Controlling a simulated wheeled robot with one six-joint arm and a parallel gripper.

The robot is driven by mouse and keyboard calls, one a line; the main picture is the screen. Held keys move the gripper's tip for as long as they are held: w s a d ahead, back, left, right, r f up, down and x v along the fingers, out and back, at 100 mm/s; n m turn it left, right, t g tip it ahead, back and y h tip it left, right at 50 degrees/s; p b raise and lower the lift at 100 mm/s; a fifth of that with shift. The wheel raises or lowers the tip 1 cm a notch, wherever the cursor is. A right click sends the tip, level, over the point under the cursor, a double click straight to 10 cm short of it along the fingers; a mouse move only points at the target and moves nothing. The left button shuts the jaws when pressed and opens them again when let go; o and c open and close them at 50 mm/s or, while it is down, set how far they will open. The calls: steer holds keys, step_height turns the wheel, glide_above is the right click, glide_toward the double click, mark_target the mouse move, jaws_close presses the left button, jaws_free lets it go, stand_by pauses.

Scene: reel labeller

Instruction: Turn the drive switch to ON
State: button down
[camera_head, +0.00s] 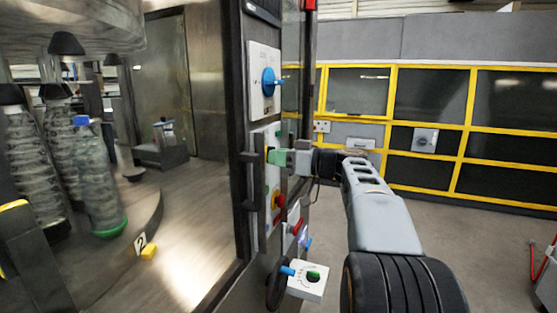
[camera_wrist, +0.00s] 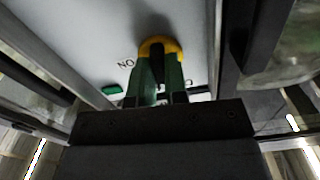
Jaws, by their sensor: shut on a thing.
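In the wrist view, the drive switch (camera_wrist: 161,46) is a round yellow base with a black handle on a pale panel. Letters reading ON, seen upside down, are at its left, and part of another marking shows at its lower right. My gripper (camera_wrist: 158,72) has its green fingers on both sides of the black handle, shut on it. The handle lies roughly upright in this picture. In the head view, my gripper (camera_head: 276,157) reaches the panel from the right and hides most of the switch.
Above is a plate with a blue rotary knob (camera_head: 268,82). Below are a red knob (camera_head: 279,199) and a white box (camera_head: 309,283) on the same cabinet. Bottles (camera_head: 100,185) stand behind the glass at left. Open floor lies at right, before a yellow-framed wall (camera_head: 420,110).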

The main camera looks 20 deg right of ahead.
steer(key=shift+s+r+m+p, duration=0.1)
steer(key=shift+m+p, duration=0.2)
steer(key=shift+m, duration=3.8)
steer(key=shift+r+m+p, duration=0.1)
steer(key=shift+m+p, duration=0.15)
steer(key=shift+m, duration=3.85)
steer(key=shift+f+m, duration=0.1)
steer(key=shift+m, duration=0.2)
steer(key=c, duration=1.1)
jaws_free()
steer(key=shift+c, duration=0.2)
steer(key=b+v, duration=0.1)
steer(key=v, duration=1.2)
steer(key=shift+s+d, duration=0.25)
steer(key=shift+s, duration=0.1)
